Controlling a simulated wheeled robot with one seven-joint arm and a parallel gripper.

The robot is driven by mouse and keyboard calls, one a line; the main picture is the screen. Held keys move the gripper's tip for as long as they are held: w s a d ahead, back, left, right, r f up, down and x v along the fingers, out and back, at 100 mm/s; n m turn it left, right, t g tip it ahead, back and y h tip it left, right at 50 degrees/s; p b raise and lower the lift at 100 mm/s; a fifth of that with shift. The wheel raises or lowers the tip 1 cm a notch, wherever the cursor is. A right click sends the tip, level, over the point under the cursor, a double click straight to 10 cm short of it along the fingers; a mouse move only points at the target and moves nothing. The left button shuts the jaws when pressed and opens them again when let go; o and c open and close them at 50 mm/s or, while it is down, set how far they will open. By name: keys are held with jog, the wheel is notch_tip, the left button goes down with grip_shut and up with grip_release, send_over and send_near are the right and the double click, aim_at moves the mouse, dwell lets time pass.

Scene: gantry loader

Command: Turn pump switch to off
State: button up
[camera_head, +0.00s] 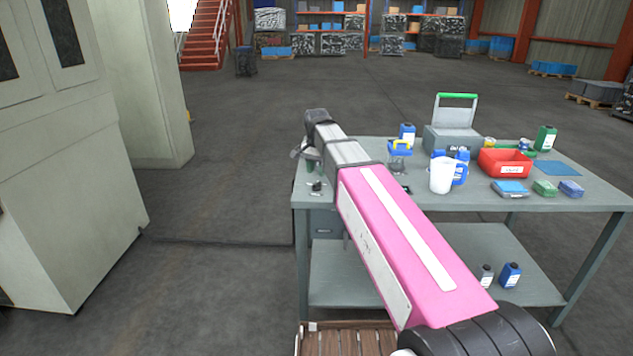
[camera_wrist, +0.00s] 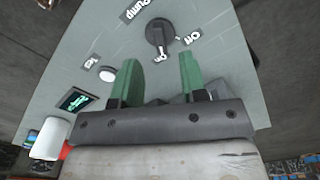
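The pump switch (camera_wrist: 158,32) is a dark round knob on the grey surface in the wrist view, with a "Pump" label (camera_wrist: 134,9) beside it. I cannot tell surely which label the knob points to. My gripper (camera_wrist: 160,70) has two green fingers, apart with nothing between them. The knob appears just beyond the fingertips, not gripped.
A white round button (camera_wrist: 107,74) and a dark screen (camera_wrist: 75,100) with green marks are left of the fingers. A white jug (camera_head: 441,176), a red bin (camera_head: 504,162), bottles and small boxes stand on the workbench. A large pale cabinet (camera_head: 60,180) is at left; floor between is clear.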

aim_at(316, 183)
jog(key=shift+f, duration=2.4)
grip_shut()
